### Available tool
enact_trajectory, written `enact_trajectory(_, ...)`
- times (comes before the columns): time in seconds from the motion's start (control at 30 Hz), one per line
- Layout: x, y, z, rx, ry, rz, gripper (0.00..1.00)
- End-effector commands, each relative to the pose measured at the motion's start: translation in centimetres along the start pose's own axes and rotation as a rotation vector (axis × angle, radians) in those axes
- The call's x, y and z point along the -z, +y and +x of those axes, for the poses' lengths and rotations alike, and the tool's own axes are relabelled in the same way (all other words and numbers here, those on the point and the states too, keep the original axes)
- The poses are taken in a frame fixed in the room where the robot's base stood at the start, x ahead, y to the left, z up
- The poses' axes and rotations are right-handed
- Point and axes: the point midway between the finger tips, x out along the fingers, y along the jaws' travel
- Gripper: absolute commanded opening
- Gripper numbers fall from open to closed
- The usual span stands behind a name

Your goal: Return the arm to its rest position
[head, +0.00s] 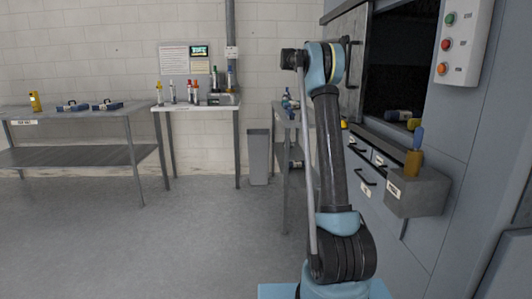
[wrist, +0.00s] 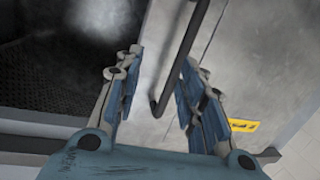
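My arm (head: 328,150) rises in front of the washer in the head view, its upper end bent near the grey door (head: 345,30). My gripper (wrist: 162,56) shows in the wrist view with its two blue-grey fingers apart. The door's black bar handle (wrist: 182,55) runs between the fingers in the picture; I cannot tell how deep it sits between them. No finger is visibly closed on it. In the head view the handle (head: 349,62) is just right of my wrist, and my fingers are hidden there.
A grey wall box (head: 415,192) juts out below. A side table (head: 283,112) stands behind my arm. Open floor (head: 150,240) lies to the left.

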Motion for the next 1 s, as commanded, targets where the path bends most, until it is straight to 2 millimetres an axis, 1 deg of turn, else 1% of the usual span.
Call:
enact_trajectory(0.03, -0.3, 1.5, -0.2, 0.003, -0.029, -0.024, 0.36)
enact_trajectory(0.27, -3.1, 7.8, -1.4, 0.032, -0.173, -0.148, 0.36)
enact_trajectory(0.47, -6.3, 13.3, -2.9, 0.075, -0.294, -0.253, 0.36)
enact_trajectory(0.77, -12.3, 21.8, -5.9, 0.171, -0.466, -0.403, 0.36)
enact_trajectory(0.9, -15.5, 25.8, -7.5, 0.227, -0.540, -0.469, 0.36)
enact_trajectory(0.97, -17.0, 27.4, -8.2, 0.253, -0.572, -0.497, 0.36)
enact_trajectory(1.0, -18.1, 28.6, -8.8, 0.271, -0.591, -0.515, 0.36)
